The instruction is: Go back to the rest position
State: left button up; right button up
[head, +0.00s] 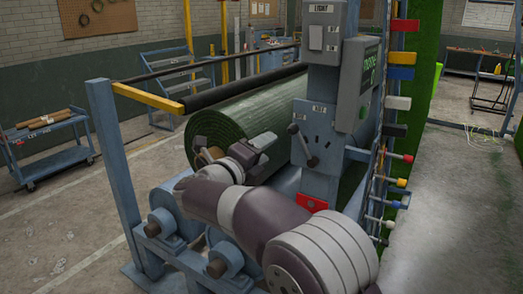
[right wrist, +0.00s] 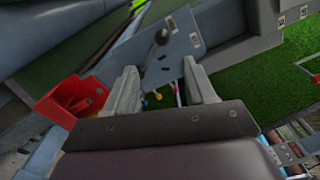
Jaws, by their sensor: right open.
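My right arm reaches in from the bottom of the head view. Its gripper (head: 260,150) is in front of the end of the green turf roll (head: 222,122), left of the grey control post (head: 318,165). In the right wrist view the two fingers of this gripper (right wrist: 162,88) stand apart with nothing held between them. Beyond them is the post's blue-grey plate with a dark-knobbed lever (right wrist: 160,40). The lever also shows on the post in the head view (head: 304,146). My left gripper does not show.
A red box (right wrist: 72,100) is left of the fingers; a red part (head: 311,203) sits low on the post. Coloured knobs (head: 400,182) stick out right of the post. Blue rollers and frame (head: 112,150) stand close to my arm. A cart (head: 45,145) is far left.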

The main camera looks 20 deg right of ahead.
jog(key=w+a+f+n+t+y, duration=0.4)
jog(key=a+f+n+y, duration=0.55)
jog(key=n, duration=0.65)
jog(key=s+a+f+n+g+y, duration=0.3)
jog(key=s+f+n+y, duration=0.15)
jog(key=f+n, duration=0.2)
jog(key=s+d+f+n+g+y, duration=0.25)
jog(key=s+f+n+g, duration=0.45)
jog(key=s+f, duration=0.45)
jog(key=s+d+f+n+g+h, duration=0.1)
jog(key=s+d+g, duration=0.1)
jog(key=s+d, duration=0.3)
jog(key=s+d+f+n+g+h, duration=0.1)
jog(key=s+d, duration=0.3)
jog(key=s, duration=0.6)
jog(key=shift+s+d+f+g+h, duration=0.2)
jog(key=shift+s+d+g+h, duration=0.2)
jog(key=shift+g, duration=0.2)
jog(key=shift+a+n, duration=0.1)
jog(key=shift+n, duration=0.15)
